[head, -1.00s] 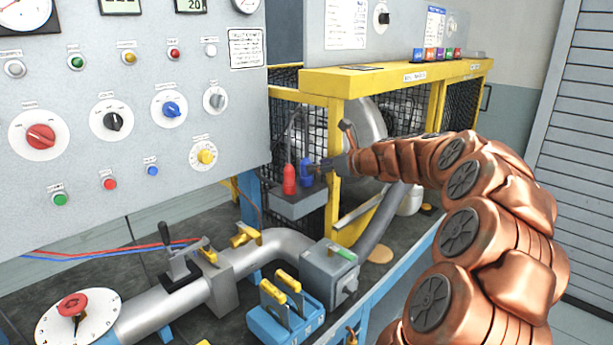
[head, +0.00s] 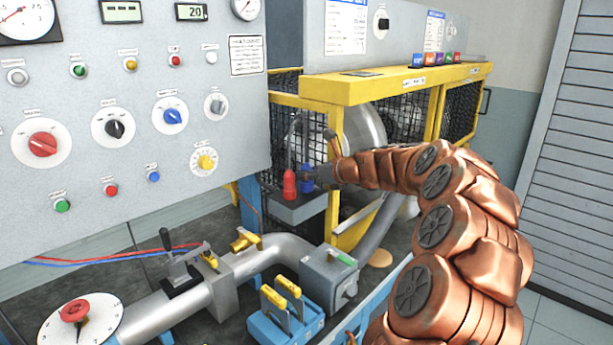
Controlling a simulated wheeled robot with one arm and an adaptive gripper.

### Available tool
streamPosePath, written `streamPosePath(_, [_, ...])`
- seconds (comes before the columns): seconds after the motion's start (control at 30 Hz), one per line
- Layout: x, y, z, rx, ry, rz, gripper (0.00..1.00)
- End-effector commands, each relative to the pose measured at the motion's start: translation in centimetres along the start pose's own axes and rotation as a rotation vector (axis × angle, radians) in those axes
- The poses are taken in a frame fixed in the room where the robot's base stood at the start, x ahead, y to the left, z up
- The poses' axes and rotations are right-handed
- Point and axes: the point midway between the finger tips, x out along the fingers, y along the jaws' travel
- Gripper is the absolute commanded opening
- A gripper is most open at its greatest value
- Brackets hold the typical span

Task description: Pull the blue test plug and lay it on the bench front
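The blue test plug (head: 307,184) stands upright at the grey socket box (head: 296,211), just right of a red plug (head: 289,185). My gripper (head: 314,173) reaches in from the right, its dark fingers at the upper part of the blue plug. The fingers are small and partly merge with the dark mesh behind, so I cannot tell whether they are closed on the plug. The bench front (head: 373,305) is a blue edge running along the lower right, partly behind my arm.
A yellow-framed mesh guard (head: 385,88) stands behind and above the plugs. A grey pipe (head: 160,310), a lever valve and a blue block with yellow handles (head: 275,333) crowd the front. A small tan disc (head: 380,258) lies on the bench right of the grey box.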

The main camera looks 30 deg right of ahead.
Motion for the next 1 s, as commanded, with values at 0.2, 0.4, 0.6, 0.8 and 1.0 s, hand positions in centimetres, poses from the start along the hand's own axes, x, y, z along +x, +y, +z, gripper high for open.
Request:
streamPosePath(0.2, [-0.02,-0.03,0.0,0.0,0.0,-0.001,0.07])
streamPosePath(0.4, [-0.02,-0.04,0.01,0.0,0.0,-0.001,0.0])
streamPosePath(0.6, [-0.04,-0.04,0.07,0.0,0.0,-0.001,0.0])
streamPosePath(0.8, [-0.12,-0.04,0.27,0.0,-0.001,-0.001,0.0])
streamPosePath(1.0, [-0.15,-0.02,0.37,0.0,0.0,-0.001,0.0])
